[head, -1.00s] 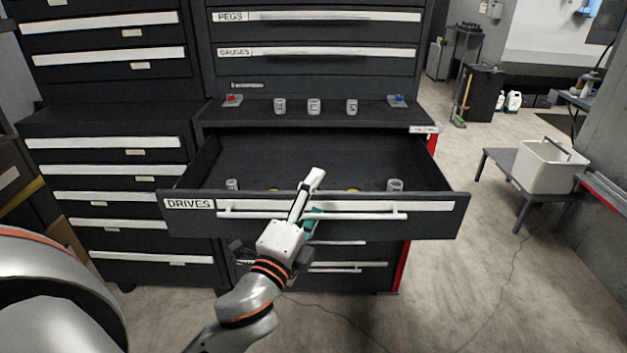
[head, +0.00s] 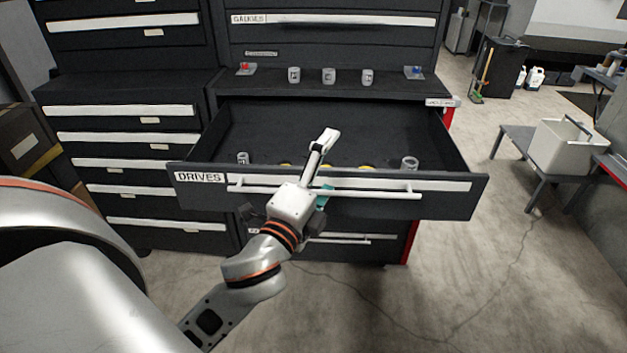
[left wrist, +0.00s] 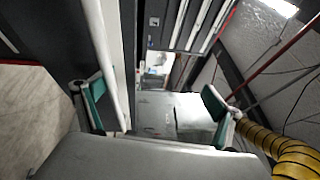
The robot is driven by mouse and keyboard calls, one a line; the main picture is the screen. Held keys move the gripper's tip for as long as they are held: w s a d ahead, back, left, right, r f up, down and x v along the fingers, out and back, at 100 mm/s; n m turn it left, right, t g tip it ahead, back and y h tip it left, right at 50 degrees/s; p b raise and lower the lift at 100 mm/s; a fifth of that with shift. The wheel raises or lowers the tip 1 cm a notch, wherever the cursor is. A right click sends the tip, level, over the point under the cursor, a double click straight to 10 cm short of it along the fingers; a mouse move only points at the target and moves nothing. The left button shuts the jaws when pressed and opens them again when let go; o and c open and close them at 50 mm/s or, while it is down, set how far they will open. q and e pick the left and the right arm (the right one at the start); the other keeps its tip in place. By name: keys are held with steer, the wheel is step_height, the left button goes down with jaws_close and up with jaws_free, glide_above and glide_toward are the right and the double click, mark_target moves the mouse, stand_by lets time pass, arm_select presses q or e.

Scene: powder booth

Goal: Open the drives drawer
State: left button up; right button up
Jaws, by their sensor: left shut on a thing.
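The drives drawer (head: 455,200) has a dark front with a white strip marked DRIVES and a long bar handle (head: 390,190). It stands well out from the cabinet, and its inside shows. My left gripper (head: 322,168) is at the middle of the drawer front, shut on the handle; its body hides part of the bar. In the left wrist view the pale handle (left wrist: 108,60) runs beside one green-padded finger. Grey cup-like pieces (head: 409,162) and yellow items (head: 286,165) sit in the drawer behind its front. My right gripper is not in view.
Several small pieces stand on the ledge (head: 300,90) above the drawer. Another drawer cabinet (head: 130,125) is at the left. A pale bin (head: 565,148) rests on a low grey bench (head: 515,140) at the right. The floor (head: 480,290) in front is clear.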

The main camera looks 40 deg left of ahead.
arm_select(q)
steer(key=shift+s+a+r, duration=0.2)
steer(key=shift+s+r, duration=0.4)
steer(key=shift+r, duration=0.1)
steer(key=shift+c, duration=1)
steer(key=shift+s+d+f+p, duration=0.1)
steer(key=shift+s+p, duration=0.4)
steer(key=shift+s, duration=0.25)
steer(key=shift+c, duration=0.7)
steer(key=shift+s+d+f+p, duration=0.15)
steer(key=shift+s+p, duration=0.1)
steer(key=shift+s, duration=0.3)
steer(key=shift+s+d+f+p, duration=0.15)
steer(key=shift+s+p, duration=0.1)
steer(key=shift+s, duration=0.25)
steer(key=shift+c, duration=0.3)
steer(key=shift+s+d+r, duration=0.15)
steer(key=shift+s+d, duration=0.05)
steer(key=shift+s, duration=0.85)
steer(key=c, duration=1.3)
steer(key=shift+s+f+p, duration=0.3)
steer(key=shift+s+f, duration=0.1)
steer(key=shift+f, duration=0.2)
steer(key=shift+c, duration=0.2)
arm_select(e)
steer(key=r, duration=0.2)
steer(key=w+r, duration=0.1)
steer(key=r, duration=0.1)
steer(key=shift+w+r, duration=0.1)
